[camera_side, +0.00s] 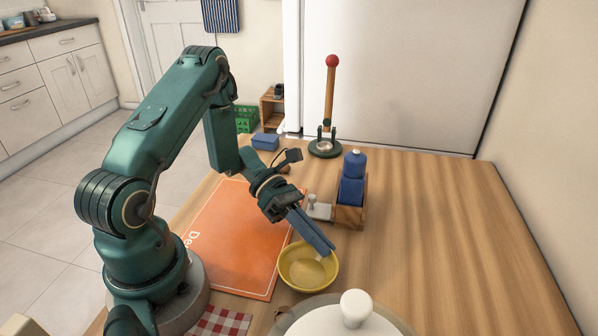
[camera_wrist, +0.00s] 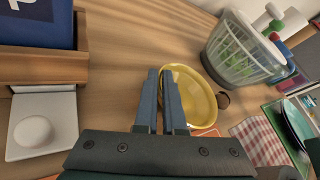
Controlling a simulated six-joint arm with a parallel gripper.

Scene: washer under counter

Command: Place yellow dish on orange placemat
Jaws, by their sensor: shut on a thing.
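The yellow dish (camera_side: 308,268) is a shallow round bowl at the right edge of the orange placemat (camera_side: 240,235) in the side view. My gripper (camera_side: 326,248) reaches down to it from the upper left, its blue fingers shut on the far right rim. In the wrist view my gripper (camera_wrist: 165,75) has its fingers close together at the left rim of the dish (camera_wrist: 200,95). A small piece of the placemat (camera_wrist: 207,132) shows below the dish there. I cannot tell whether the dish touches the table or is slightly raised.
A wooden holder (camera_side: 349,216) with a blue bottle stands behind the dish. A white-knobbed lid (camera_side: 355,312) is close in front. A red checked cloth (camera_side: 222,322) lies at front left. The table's right side is clear.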

